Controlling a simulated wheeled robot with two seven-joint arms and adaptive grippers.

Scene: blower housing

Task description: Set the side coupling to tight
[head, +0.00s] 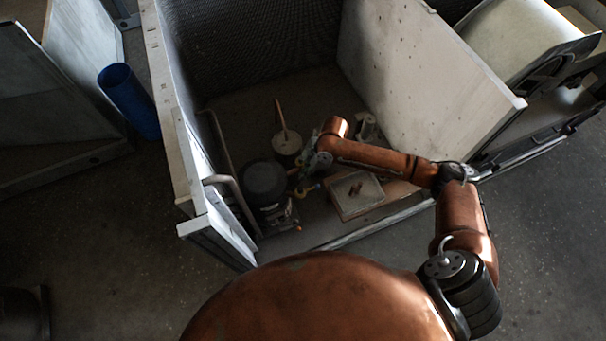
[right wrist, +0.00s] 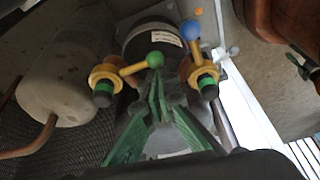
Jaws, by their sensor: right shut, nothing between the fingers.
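A dark cylindrical unit (head: 265,182) stands inside the housing; its body also shows in the right wrist view (right wrist: 150,38). Two yellow lever fittings flank it there. The left-hand lever (right wrist: 130,69) ends in a green ball (right wrist: 155,59) and points right. The right-hand lever (right wrist: 196,52) ends in a blue ball (right wrist: 190,29) and points up in the picture. I cannot tell which is the side coupling. My right gripper (right wrist: 157,80) is shut and empty, its green fingertips close to the green ball; contact is unclear. In the head view it (head: 303,174) is beside the dark unit. My left gripper is not in view.
Light housing walls (head: 400,75) stand on the left and right, with dark mesh (head: 260,45) at the back. A round pale pot (head: 287,143) and a shallow tray (head: 357,196) lie near my gripper. A blue cylinder (head: 128,100) is outside, left.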

